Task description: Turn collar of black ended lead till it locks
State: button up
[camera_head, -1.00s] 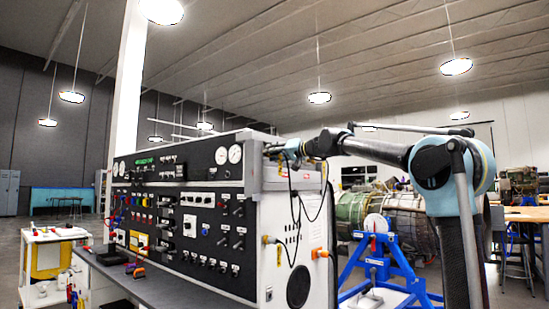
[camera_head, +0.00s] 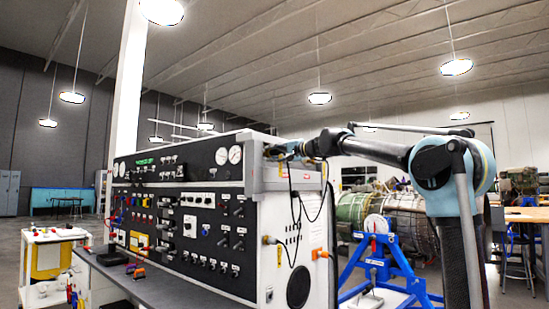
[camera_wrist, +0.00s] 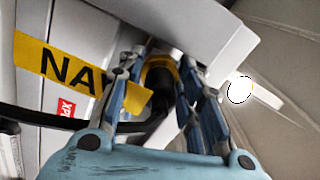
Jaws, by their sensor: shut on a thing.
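In the wrist view the black end of a lead (camera_wrist: 158,88) sits between the two blue fingers of my gripper (camera_wrist: 160,66), inside a yellow ring (camera_wrist: 160,62). My gripper is shut on the collar at this black end. The fingers hide its sides, and I cannot see whether it is locked. A black cable (camera_wrist: 55,122) runs off to the left beneath the fingers. In the head view my gripper (camera_head: 281,150) is at the upper right side of the test console (camera_head: 258,212). The connector itself is too small to make out there.
A yellow label (camera_wrist: 62,65) reading "NA" lies beside the left finger. Dark leads (camera_head: 297,208) hang down the console's side, near an orange plug (camera_head: 320,254) lower down. A blue stand (camera_head: 380,268) with an engine (camera_head: 400,215) stands to the right.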

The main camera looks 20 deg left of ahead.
jog(key=shift+w+d, duration=0.1)
jog(key=shift+w, duration=0.05)
dwell(0.3)
jog(key=o, duration=1.1)
jog(key=shift+w+f, duration=0.1)
jog(key=v, duration=1.2)
jog(key=s+d+f+g+h, duration=0.1)
jog(key=s+d+f+h, duration=0.4)
jog(key=s+d+f, duration=0.7)
jog(key=s+d+f+n+g+h, duration=0.1)
jog(key=s+d+f+h, duration=0.5)
jog(key=f, duration=2.6)
jog(key=s+d+f+g+h, duration=0.2)
jog(key=s+d+f+h, duration=0.3)
jog(key=s+d+f, duration=1.4)
jog(key=shift+d+f+n+g+h, duration=0.15)
jog(key=shift+d+f, duration=0.6)
jog(key=shift+f, duration=0.25)
jog(key=shift+d+f+n+g+h, duration=0.15)
jog(key=shift+d+f, duration=0.65)
jog(key=shift+f, duration=0.2)
